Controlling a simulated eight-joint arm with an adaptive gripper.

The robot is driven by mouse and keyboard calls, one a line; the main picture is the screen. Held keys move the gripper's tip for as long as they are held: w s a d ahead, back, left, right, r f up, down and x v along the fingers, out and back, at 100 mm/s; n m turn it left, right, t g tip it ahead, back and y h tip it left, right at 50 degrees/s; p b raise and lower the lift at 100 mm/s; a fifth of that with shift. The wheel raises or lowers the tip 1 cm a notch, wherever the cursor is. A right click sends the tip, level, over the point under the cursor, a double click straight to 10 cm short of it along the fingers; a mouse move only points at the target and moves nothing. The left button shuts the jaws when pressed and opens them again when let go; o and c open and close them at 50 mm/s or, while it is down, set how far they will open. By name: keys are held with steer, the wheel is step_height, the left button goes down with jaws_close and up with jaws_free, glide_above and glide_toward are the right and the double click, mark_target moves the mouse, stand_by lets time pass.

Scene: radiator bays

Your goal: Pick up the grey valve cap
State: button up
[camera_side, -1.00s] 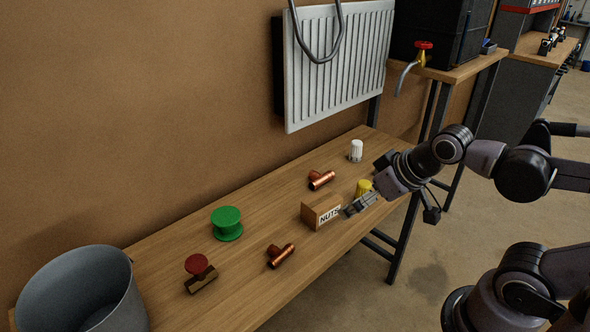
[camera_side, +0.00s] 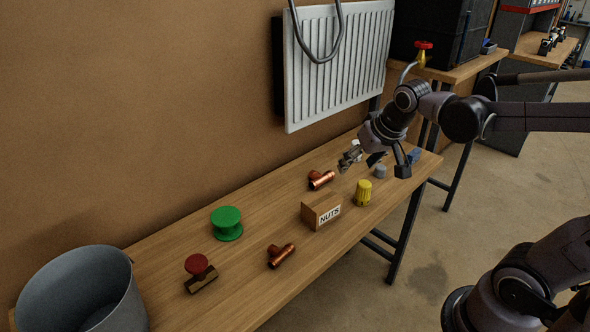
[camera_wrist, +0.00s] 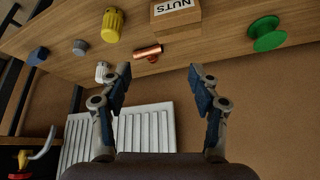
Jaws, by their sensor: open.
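The grey valve cap (camera_side: 380,172) is a small cylinder standing on the right part of the wooden bench, behind the yellow cap. It also shows at the upper left of the wrist view (camera_wrist: 80,47). My gripper (camera_side: 347,160) is open and empty, raised over the back of the bench to the left of the grey cap. In the wrist view its two fingers (camera_wrist: 160,76) are spread apart with nothing between them, and the grey cap lies well outside them to the left.
A yellow cap (camera_side: 363,194), a NUTS box (camera_side: 321,211), copper fittings (camera_side: 321,179) and a green spool (camera_side: 227,224) stand on the bench. A white cap (camera_wrist: 102,71) and blue piece (camera_wrist: 38,56) flank the grey cap. The radiator (camera_side: 335,65) hangs behind.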

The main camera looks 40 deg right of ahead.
steer(key=w+d+f+m+g+h, duration=0.25)
steer(key=w+d+m, duration=0.35)
steer(key=d, duration=0.7)
steer(key=m+g, duration=0.2)
steer(key=m, duration=0.2)
glide_toward(381, 166)
steer(key=x, duration=1)
steer(key=shift+a, duration=0.1)
steer(key=c, duration=0.9)
